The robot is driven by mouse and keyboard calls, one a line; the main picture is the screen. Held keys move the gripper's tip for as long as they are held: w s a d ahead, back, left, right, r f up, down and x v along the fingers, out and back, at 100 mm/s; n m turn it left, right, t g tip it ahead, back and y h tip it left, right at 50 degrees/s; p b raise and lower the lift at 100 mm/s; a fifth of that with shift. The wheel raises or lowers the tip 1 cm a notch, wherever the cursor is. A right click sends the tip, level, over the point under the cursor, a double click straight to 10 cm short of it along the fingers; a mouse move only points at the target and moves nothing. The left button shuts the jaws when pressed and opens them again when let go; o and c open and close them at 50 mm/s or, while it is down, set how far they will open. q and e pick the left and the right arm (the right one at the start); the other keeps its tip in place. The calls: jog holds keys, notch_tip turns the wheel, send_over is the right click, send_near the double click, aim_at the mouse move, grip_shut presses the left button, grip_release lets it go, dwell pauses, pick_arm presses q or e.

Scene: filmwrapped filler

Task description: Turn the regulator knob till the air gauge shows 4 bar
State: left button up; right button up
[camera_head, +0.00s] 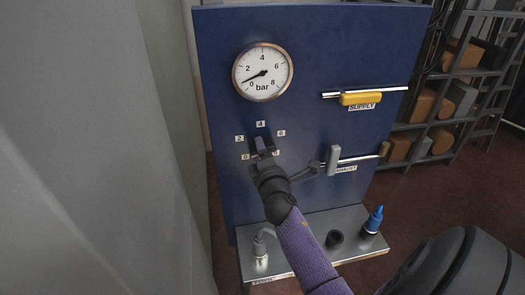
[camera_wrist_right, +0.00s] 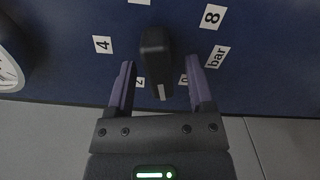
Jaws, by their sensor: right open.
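The round air gauge (camera_head: 263,72) is at the upper left of the blue panel (camera_head: 325,60); its needle points low left, near the 0 mark. The black regulator knob (camera_wrist_right: 157,50) is among number labels below the gauge. Its white pointer line appears between the 0 and 2 labels in the right wrist view. My right gripper (camera_head: 264,148) is at the knob and hides most of it in the head view. In the wrist view, its open fingers (camera_wrist_right: 160,64) straddle the knob's lower end, with a visible gap on each side. My left gripper is not in view.
A yellow SUPPLY handle (camera_head: 361,98) and a grey lever (camera_head: 333,160) are mounted on pipes right of the knob. A metal shelf (camera_head: 300,243) below holds a blue-capped bottle (camera_head: 374,219), a black ring (camera_head: 334,239) and a grey fitting (camera_head: 260,243). A grey wall stands left.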

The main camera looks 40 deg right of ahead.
jog(key=shift+w+d, duration=0.15)
jog(key=shift+w, duration=0.1)
grip_shut()
